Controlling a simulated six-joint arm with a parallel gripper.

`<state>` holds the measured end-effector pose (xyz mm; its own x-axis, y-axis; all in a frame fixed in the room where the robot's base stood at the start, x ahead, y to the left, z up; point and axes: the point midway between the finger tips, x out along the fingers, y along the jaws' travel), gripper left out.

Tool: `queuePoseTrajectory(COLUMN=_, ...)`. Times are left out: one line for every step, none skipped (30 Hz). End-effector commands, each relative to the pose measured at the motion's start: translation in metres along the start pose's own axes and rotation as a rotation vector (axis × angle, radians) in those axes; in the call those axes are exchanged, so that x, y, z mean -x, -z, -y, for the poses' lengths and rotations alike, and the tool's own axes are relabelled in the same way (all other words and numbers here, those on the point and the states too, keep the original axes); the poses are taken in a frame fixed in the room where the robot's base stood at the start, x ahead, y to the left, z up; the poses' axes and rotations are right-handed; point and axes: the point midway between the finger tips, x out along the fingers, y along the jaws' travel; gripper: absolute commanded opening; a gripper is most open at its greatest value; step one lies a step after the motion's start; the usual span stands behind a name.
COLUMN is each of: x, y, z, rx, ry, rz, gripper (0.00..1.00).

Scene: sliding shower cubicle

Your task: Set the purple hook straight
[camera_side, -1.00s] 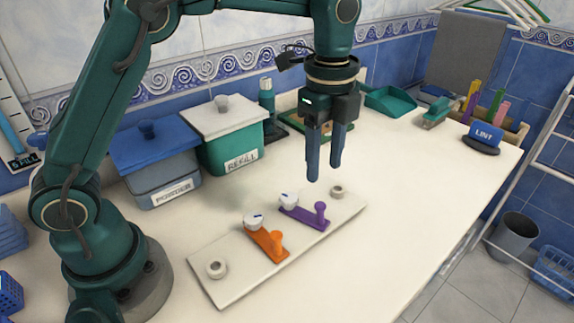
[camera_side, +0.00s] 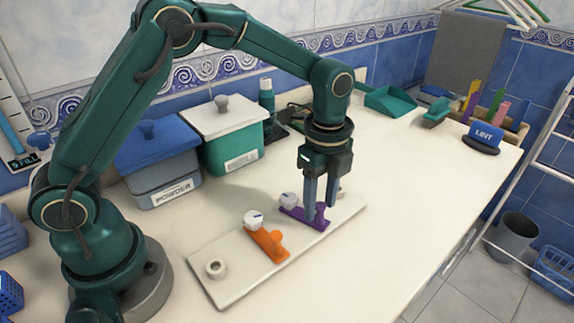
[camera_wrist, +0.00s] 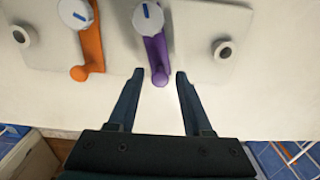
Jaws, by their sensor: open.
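The purple hook (camera_side: 295,213) is on a pale board (camera_side: 228,283), with a white round knob (camera_side: 288,199) at one end. In the wrist view the purple hook (camera_wrist: 156,52) runs down from its knob (camera_wrist: 147,19), tilted a little, to a rounded peg (camera_wrist: 160,77). My gripper (camera_side: 318,217) is lowered at the peg end of the purple hook, partly hiding it. In the wrist view my gripper (camera_wrist: 154,77) is open, with one finger on each side of the peg and a gap on both sides.
An orange hook (camera_side: 268,243) with its own white knob (camera_side: 252,218) sits beside the purple one on the board. White rings (camera_side: 216,269) stand at the board's ends. A blue-lidded box (camera_side: 160,165) and a green box (camera_side: 231,145) stand behind.

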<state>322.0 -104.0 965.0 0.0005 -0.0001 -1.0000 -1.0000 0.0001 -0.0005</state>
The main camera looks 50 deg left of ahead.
Motion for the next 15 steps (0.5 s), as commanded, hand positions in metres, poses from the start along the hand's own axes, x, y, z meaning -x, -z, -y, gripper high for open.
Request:
queuePoseTrajectory(x=-0.0003, y=0.0000, z=-0.0001, rx=0.000, ry=0.000, rz=0.000, gripper=0.50)
queuePoseTrajectory(x=-0.0003, y=0.0000, z=-0.0001, rx=0.000, ry=0.000, rz=0.000, gripper=0.50)
queuePoseTrajectory(x=-0.0003, y=0.0000, z=-0.0001, rx=0.000, ry=0.000, rz=0.000, gripper=0.50)
queuePoseTrajectory(x=-0.0002, y=0.0000, z=-0.0001, rx=0.000, ry=0.000, rz=0.000, gripper=0.50)
queuePoseTrajectory(x=-0.0002, y=0.0000, z=-0.0001, rx=0.000, ry=0.000, rz=0.000, gripper=0.50)
queuePoseTrajectory(x=-0.0001, y=0.0000, z=-0.0001, rx=0.000, ry=0.000, rz=0.000, gripper=0.46)
queuePoseTrajectory(x=-0.0001, y=0.0000, z=-0.0001, rx=0.000, ry=0.000, rz=0.000, gripper=0.35)
queuePoseTrajectory(x=-0.0001, y=0.0000, z=-0.0001, rx=0.000, ry=0.000, rz=0.000, gripper=0.23)
queuePoseTrajectory(x=-0.0001, y=0.0000, z=-0.0001, rx=0.000, ry=0.000, rz=0.000, gripper=0.08)
queuePoseTrajectory(x=0.0000, y=0.0000, z=-0.0001, rx=0.000, ry=0.000, rz=0.000, gripper=0.00)
queuePoseTrajectory(x=0.0000, y=0.0000, z=-0.0001, rx=0.000, ry=0.000, rz=0.000, gripper=0.00)
queuePoseTrajectory(x=0.0000, y=0.0000, z=-0.0002, rx=0.000, ry=-0.001, rz=0.000, gripper=0.00)
queuePoseTrajectory(x=0.0001, y=0.0000, z=-0.0002, rx=0.000, ry=-0.001, rz=0.000, gripper=0.00)
queuePoseTrajectory(x=0.0001, y=0.0000, z=-0.0002, rx=0.000, ry=-0.001, rz=0.000, gripper=0.00)
queuePoseTrajectory(x=0.0001, y=0.0000, z=-0.0002, rx=0.000, ry=-0.001, rz=0.000, gripper=0.00)
